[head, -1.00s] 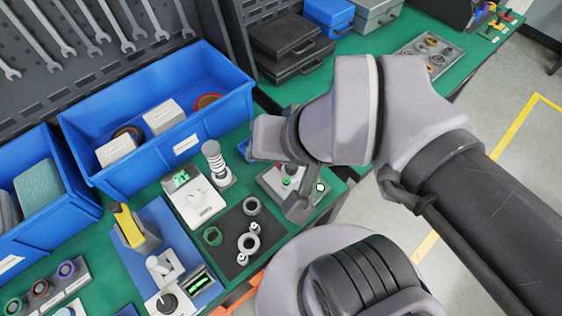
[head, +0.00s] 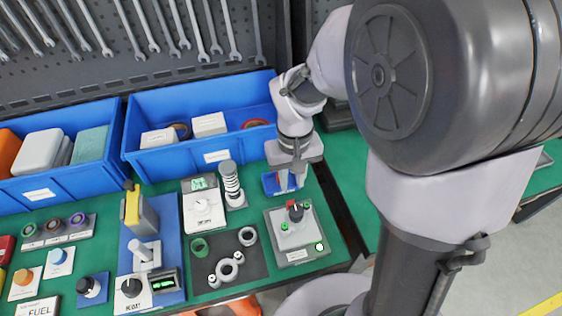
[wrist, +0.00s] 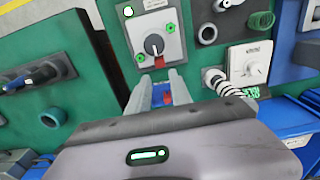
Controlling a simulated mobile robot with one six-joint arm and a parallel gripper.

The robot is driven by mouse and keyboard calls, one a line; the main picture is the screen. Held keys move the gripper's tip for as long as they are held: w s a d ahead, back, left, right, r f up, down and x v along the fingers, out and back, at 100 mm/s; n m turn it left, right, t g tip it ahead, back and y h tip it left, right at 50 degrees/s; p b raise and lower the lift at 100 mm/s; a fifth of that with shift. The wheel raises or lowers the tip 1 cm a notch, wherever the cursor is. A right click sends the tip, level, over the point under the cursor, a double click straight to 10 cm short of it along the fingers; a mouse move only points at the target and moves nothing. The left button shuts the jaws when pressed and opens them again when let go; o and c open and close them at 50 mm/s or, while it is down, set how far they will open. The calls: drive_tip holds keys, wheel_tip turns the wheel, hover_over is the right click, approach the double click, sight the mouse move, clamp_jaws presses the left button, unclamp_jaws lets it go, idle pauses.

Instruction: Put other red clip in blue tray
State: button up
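The small blue tray (head: 268,183) lies on the green bench behind the grey knob device. My gripper (head: 290,183) points down over the tray's right part, with its two fingers apart. In the wrist view my gripper (wrist: 160,82) also shows a gap between its fingers. A small red piece (wrist: 168,97), likely a red clip, shows in that gap near the right finger, against the blue of the tray. It looks loose, lying in or just above the tray.
The grey device with a red-and-black knob (head: 294,212) stands just in front of the tray. A white dial unit (head: 203,210) and a spring post (head: 231,182) stand to the left. Large blue bins (head: 215,158) line the back. Green bench right of the device is clear.

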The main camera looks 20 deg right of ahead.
sight(291, 203)
wheel_tip(291, 203, down, 11)
drive_tip(key=b, duration=0.4)
drive_tip(key=shift+f, duration=0.2)
drive_tip(key=shift+r, duration=0.1)
clamp_jaws()
